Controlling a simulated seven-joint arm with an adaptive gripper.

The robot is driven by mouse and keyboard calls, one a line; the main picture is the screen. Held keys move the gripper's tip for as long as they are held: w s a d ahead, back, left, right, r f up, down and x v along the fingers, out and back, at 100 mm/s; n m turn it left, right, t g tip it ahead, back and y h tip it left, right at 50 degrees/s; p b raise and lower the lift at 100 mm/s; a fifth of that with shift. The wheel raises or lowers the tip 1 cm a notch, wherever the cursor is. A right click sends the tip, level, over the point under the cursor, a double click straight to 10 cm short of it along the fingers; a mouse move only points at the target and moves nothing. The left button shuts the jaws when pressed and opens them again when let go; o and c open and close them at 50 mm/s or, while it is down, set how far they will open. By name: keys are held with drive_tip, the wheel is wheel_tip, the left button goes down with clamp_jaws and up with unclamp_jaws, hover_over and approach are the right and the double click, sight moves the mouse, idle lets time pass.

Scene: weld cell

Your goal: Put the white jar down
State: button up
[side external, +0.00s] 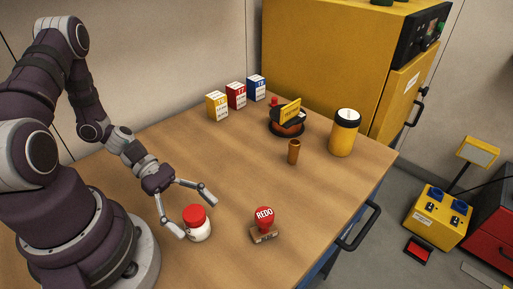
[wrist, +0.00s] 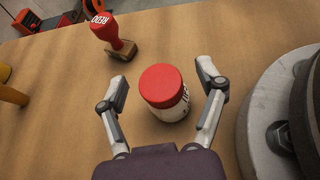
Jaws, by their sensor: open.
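The white jar (side external: 199,231) with a red lid stands upright on the wooden table (side external: 150,214). My gripper (side external: 194,212) is open around the jar, with one finger on each side. In the wrist view my gripper (wrist: 163,88) shows a clear gap between the left finger and the jar.
A red REDO stamp (side external: 264,224) stands right of the jar. Bare table lies between.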

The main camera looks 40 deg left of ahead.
sight(194, 211)
drive_tip(key=shift+c, duration=0.3)
clamp_jaws()
wheel_tip(194, 211, up, 10)
drive_tip(key=shift+w+f, duration=0.1)
drive_tip(key=shift+f, duration=0.1)
drive_tip(key=w+f+n+t, duration=0.2)
drive_tip(key=w+f, duration=0.1)
drive_tip(key=w, duration=0.7)
drive_tip(key=w+d+r+n+t+y, duration=0.2)
drive_tip(key=w+d+r+t, duration=0.1)
drive_tip(key=w+d, duration=0.85)
drive_tip(key=shift+n, duration=0.3)
drive_tip(key=f, duration=0.6)
drive_tip(key=a+f, duration=0.1)
drive_tip(key=f, duration=0.2)
drive_tip(key=shift+w+f, duration=0.1)
drive_tip(key=shift+f, duration=0.05)
